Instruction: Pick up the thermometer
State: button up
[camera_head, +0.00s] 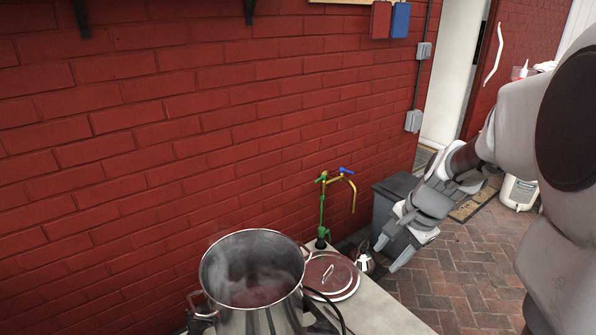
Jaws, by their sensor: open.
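I cannot make out a thermometer in the head view. My gripper (388,257) is open and points down and to the left, near the right edge of the pale counter (388,312). I see nothing between its fingers. A small shiny metal object (364,262) shows just left of the fingertips, beside the pot lid; it is too small to identify. I cannot tell whether the gripper touches it.
A large steaming steel pot (215,292) stands at the front. A round metal lid (345,277) lies to its right. A green and brass tap (323,210) rises behind the lid. A grey bin (384,206) stands by the red brick wall (180,120). Brick paving (470,275) is open at right.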

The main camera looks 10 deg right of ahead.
jog(key=d+f+m+y+b, duration=0.15)
jog(key=d+f+m, duration=0.45)
jog(key=f, duration=0.7)
jog(key=d+f+m+b, duration=0.3)
jog(key=d+f+m, duration=0.2)
jog(key=f, duration=0.8)
jog(key=d+f+m+y+b, duration=0.1)
jog(key=d+f+m+b, duration=0.35)
jog(key=f, duration=0.85)
jog(key=shift+m, duration=0.75)
jog(key=x, duration=0.3)
jog(key=d+b+x, duration=0.1)
jog(key=x, duration=0.3)
jog(key=f+x, duration=0.1)
jog(key=x, duration=0.3)
jog(key=shift+s+d, duration=0.3)
jog(key=shift+d, duration=0.05)
jog(key=shift+d+b+x, duration=0.1)
jog(key=shift+b+x, duration=0.6)
jog(key=shift+x, duration=0.75)
jog(key=shift+d+b+x, duration=0.15)
jog(key=shift+b+x, duration=0.5)
jog(key=shift+x, duration=0.85)
jog(key=shift+c, duration=0.3)
grip_shut()
